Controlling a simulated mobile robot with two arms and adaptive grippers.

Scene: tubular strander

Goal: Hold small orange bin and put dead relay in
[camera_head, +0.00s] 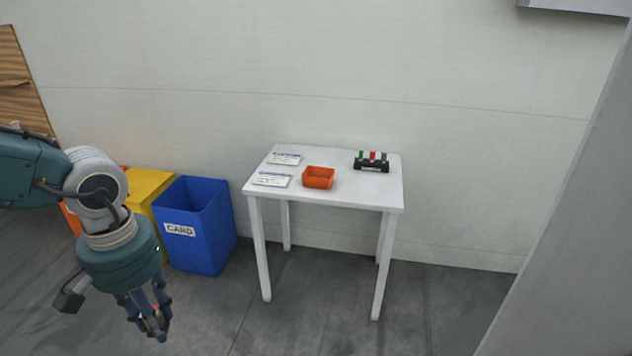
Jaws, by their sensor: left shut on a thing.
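The small orange bin (318,178) stands upright on the white table (345,192), near the middle of its left half, with its open top up. I cannot make out anything inside it. My left gripper (153,326) points down over the floor at lower left, well to the left of the table and apart from the bin. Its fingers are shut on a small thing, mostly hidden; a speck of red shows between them. I cannot tell whether it is the dead relay. My right gripper is out of view.
Two white cards (272,180) lie left of the bin. A black rack (371,164) with green, red and pale items stands at the table's back right.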

